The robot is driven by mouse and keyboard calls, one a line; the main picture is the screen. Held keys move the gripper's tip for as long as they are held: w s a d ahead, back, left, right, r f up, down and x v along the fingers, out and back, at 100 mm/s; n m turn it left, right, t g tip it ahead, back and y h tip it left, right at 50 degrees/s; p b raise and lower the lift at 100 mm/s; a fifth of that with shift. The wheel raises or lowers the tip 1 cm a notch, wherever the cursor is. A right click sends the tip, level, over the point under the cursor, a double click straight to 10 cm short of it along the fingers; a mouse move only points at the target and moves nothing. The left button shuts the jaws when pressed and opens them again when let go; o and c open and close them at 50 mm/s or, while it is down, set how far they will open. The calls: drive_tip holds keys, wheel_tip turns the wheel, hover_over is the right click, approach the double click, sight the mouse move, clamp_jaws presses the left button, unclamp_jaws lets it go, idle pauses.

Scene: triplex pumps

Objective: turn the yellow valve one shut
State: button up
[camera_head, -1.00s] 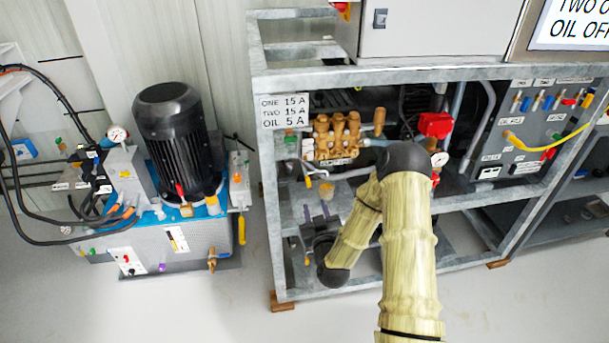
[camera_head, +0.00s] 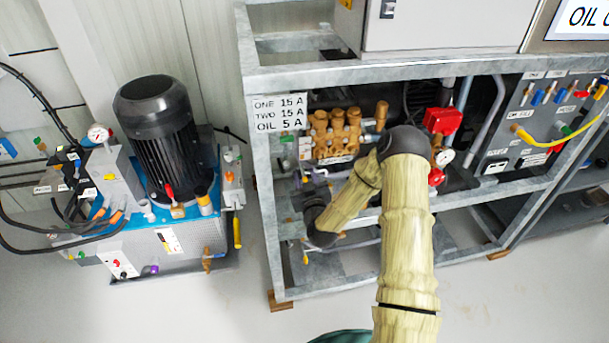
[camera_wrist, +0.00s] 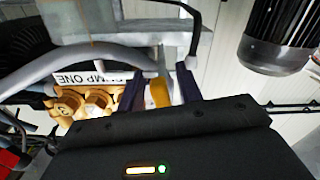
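The yellow valve handle (camera_wrist: 160,93) shows in the wrist view as a short upright yellow lever. It lies between the two dark fingers of my gripper (camera_wrist: 160,88), with visible gaps at its sides. The fingers are apart, and I see no firm contact. An upside-down label ending in "MP ONE" (camera_wrist: 95,79) and the brass pump (camera_wrist: 85,102) are just left of the fingers. In the head view my gripper (camera_head: 314,205) is low at the left of the frame, below the brass pump (camera_head: 335,133); its fingers and the handle are hard to make out there.
The galvanised frame (camera_head: 262,190) has a post left of my gripper and a shelf beneath. A grey pipe (camera_wrist: 110,55) curves close by the fingers. A black motor (camera_head: 155,115) on a hydraulic unit stands left. A red box (camera_head: 442,120) and gauge (camera_head: 444,157) lie right.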

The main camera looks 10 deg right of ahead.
drive_tip(key=shift+s+a, duration=0.1)
drive_tip(key=shift+a, duration=0.05)
clamp_jaws()
drive_tip(key=shift+r+m, duration=0.1)
drive_tip(key=shift+m, duration=1.1)
drive_tip(key=shift+a, duration=0.1)
